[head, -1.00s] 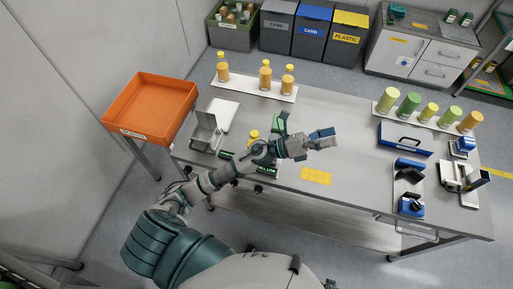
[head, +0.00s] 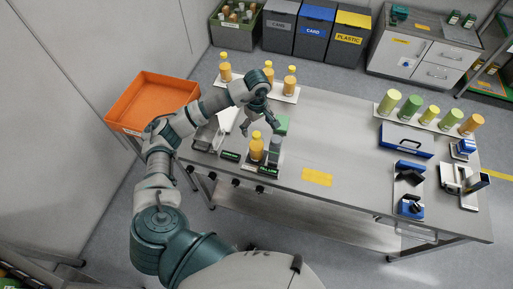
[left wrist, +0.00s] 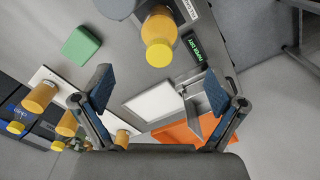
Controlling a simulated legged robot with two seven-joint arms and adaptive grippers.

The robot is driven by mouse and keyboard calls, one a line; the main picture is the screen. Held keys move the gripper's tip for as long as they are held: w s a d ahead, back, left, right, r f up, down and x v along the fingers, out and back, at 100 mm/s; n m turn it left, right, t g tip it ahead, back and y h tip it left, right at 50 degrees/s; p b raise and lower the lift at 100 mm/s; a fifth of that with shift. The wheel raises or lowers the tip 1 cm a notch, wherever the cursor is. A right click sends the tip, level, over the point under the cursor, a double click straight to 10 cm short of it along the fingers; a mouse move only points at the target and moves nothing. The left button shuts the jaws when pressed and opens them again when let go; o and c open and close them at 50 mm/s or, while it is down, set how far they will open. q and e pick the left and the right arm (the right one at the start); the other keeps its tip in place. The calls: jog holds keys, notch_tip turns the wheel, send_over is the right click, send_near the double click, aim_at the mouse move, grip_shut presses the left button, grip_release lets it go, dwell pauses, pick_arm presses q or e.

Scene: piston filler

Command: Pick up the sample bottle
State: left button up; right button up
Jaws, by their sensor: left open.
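An orange bottle with a yellow cap (head: 256,148) stands upright at the filler station near the table's front edge. In the left wrist view, its cap and body (left wrist: 158,38) show beyond the fingers, at the top. Three similar bottles (head: 268,72) stand on a white strip at the back left; I cannot tell by looks alone which bottle is the sample bottle. My left gripper (head: 260,126) is open and empty, pointing down above and just behind the filler-station bottle, apart from it. Its spread fingers also show in the left wrist view (left wrist: 158,88). My right gripper is out of view.
A grey upright part (head: 274,150) of the filler stands right beside the bottle. A green block (head: 282,124) lies behind it. An orange tray (head: 150,98) is at the left. A blue case (head: 405,139) is at the right. The table's middle is mostly clear.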

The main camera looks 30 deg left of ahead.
aim_at(257, 135)
pick_arm(q)
notch_tip(257, 135, down, 7)
jog(key=shift+r+p, duration=0.1)
jog(key=shift+p, duration=0.5)
notch_tip(257, 135, down, 4)
jog(key=shift+w+a+f+p, duration=0.15)
jog(key=shift+f+p, duration=0.1)
jog(key=shift+p, duration=0.65)
jog(key=shift+f, duration=0.4)
jog(key=c, duration=1.6)
jog(key=shift+o, duration=0.2)
jog(key=shift+r, duration=0.1)
